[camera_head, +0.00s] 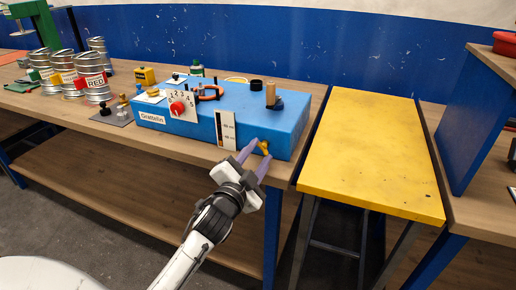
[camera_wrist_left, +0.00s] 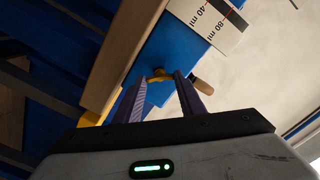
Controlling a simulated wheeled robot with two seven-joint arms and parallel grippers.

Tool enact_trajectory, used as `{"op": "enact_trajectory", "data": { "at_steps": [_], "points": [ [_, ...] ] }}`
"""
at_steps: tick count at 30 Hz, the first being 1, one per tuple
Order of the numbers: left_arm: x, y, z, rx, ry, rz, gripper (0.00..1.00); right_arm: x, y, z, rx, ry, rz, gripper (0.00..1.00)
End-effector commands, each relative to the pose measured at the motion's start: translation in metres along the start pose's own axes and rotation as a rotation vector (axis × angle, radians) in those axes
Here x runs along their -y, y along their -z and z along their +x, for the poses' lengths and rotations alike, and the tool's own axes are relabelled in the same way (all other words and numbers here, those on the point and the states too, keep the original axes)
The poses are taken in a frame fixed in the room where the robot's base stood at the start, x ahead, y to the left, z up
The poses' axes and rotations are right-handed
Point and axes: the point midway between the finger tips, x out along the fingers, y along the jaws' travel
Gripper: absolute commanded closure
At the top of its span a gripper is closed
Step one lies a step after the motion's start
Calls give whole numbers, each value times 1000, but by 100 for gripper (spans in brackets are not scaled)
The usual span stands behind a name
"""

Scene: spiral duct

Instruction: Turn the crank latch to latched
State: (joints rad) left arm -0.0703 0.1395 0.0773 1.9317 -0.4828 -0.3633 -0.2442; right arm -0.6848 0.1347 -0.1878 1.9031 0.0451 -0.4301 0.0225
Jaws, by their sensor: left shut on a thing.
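The blue box (camera_head: 190,131) with the "Grattelin" label stands on the wooden bench. A small yellow crank (camera_head: 265,148) sticks out of its front face near the right end, and I take it to be the crank latch. My left gripper (camera_head: 257,149) reaches it from the front with its pale purple fingers. In the left wrist view the yellow crank (camera_wrist_left: 158,75) lies between the fingertips of the left gripper (camera_wrist_left: 160,82), which is shut on it. The fingers hide part of the crank. My right gripper is not in view.
The box carries a number dial with a red knob (camera_head: 177,108), a ml scale (camera_head: 226,131) left of the crank, and an upright wooden peg (camera_head: 270,93) on top. Several metal cans (camera_head: 94,86) stand at left. A yellow table (camera_head: 370,155) stands right of the bench.

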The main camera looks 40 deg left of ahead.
Motion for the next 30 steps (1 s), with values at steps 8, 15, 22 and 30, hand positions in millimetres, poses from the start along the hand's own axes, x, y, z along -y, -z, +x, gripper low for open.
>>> {"op": "enact_trajectory", "data": {
  "at_steps": [8,15,22,30],
  "points": [
    [0,0,0,3,-3,264,86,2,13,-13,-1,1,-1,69],
    [0,0,0,2,-3,468,86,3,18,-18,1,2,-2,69],
    [-1,-1,0,2,-3,611,86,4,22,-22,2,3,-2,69],
    [-1,-1,0,2,-3,699,86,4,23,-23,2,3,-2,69]
  ]
}}
